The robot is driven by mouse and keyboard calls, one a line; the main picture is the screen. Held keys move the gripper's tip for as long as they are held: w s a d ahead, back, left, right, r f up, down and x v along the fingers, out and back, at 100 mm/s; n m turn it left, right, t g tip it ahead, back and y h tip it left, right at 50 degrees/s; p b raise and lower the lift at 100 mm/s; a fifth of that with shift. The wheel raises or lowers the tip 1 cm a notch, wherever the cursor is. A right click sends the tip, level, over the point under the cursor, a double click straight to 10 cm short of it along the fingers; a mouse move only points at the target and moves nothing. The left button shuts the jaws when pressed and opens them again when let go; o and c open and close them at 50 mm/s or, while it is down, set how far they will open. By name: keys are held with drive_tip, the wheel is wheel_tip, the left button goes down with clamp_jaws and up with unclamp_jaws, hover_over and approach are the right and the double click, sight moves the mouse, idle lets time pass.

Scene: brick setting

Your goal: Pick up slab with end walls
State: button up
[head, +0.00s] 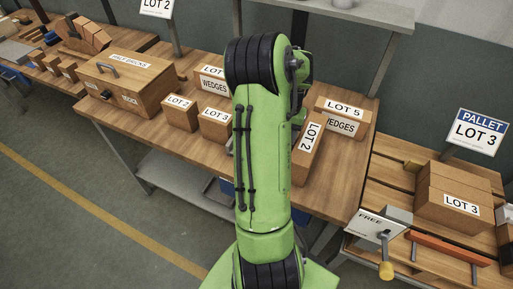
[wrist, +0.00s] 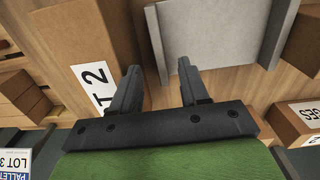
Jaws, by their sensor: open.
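The slab with end walls (wrist: 210,36) is a grey piece in the upper middle of the wrist view, with a raised wall at its left end (wrist: 155,40) and another at its right. My gripper (wrist: 158,72) is open and empty. In the picture its two dark fingers lie on either side of the slab's left wall, one towards the LOT 2 box and one over the slab's near edge. I cannot tell whether they touch it.
The LOT 2 box (head: 308,150) stands close beside the slab, and in the wrist view (wrist: 75,50) it is near the left finger. A LOT 5 wedges box (head: 342,118), a LOT 3 box (head: 215,122) and another wedges box (head: 210,80) share the wooden bench (head: 340,185).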

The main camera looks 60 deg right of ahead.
wheel_tip(320, 180, down, 6)
drive_tip(key=shift+r+b, duration=0.1)
drive_tip(key=shift+b, duration=0.3)
drive_tip(key=shift+s, duration=0.1)
drive_tip(key=shift+r, duration=0.1)
clamp_jaws()
idle(1.0)
